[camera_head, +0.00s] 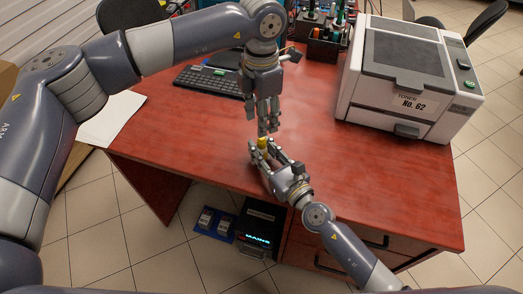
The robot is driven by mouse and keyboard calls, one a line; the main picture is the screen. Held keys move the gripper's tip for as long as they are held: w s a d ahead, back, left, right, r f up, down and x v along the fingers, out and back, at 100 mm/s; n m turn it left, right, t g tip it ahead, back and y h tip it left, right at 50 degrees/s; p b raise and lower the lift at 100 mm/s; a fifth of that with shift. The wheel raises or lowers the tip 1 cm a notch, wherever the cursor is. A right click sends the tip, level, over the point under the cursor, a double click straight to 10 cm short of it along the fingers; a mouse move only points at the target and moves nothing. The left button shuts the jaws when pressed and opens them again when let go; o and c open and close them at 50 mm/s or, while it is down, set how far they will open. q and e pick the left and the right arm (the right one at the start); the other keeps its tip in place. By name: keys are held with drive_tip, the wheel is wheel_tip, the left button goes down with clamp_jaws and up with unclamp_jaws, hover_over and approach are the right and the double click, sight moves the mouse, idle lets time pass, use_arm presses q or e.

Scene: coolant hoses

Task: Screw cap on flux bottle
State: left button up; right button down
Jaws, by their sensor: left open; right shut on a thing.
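The flux bottle (262,143) shows as a small yellow piece between the fingers of my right gripper (262,152), near the front edge of the desk. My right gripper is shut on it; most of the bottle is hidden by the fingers. I cannot tell whether the yellow part is the cap or the bottle body. My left gripper (264,129) is open and points down just above the yellow piece. I cannot tell whether its fingertips touch it.
The red desk (340,165) is clear to the right of the grippers. A printer (405,80) stands at the right back. A keyboard (209,80), a dark pen organizer (322,46) and white paper (112,118) lie around the back and left.

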use_arm(q)
drive_tip(key=r+n, duration=0.1)
drive_tip(key=n, duration=0.3)
drive_tip(key=shift+r, duration=0.4)
wheel_tip(320, 180, up, 4)
drive_tip(key=n, duration=1)
drive_tip(key=shift+f, duration=0.1)
drive_tip(key=shift+f, duration=0.15)
approach(262, 150)
drive_tip(key=f, duration=0.2)
drive_tip(key=w+f, duration=0.1)
drive_tip(key=f, duration=0.2)
drive_tip(key=shift+f, duration=0.1)
clamp_jaws()
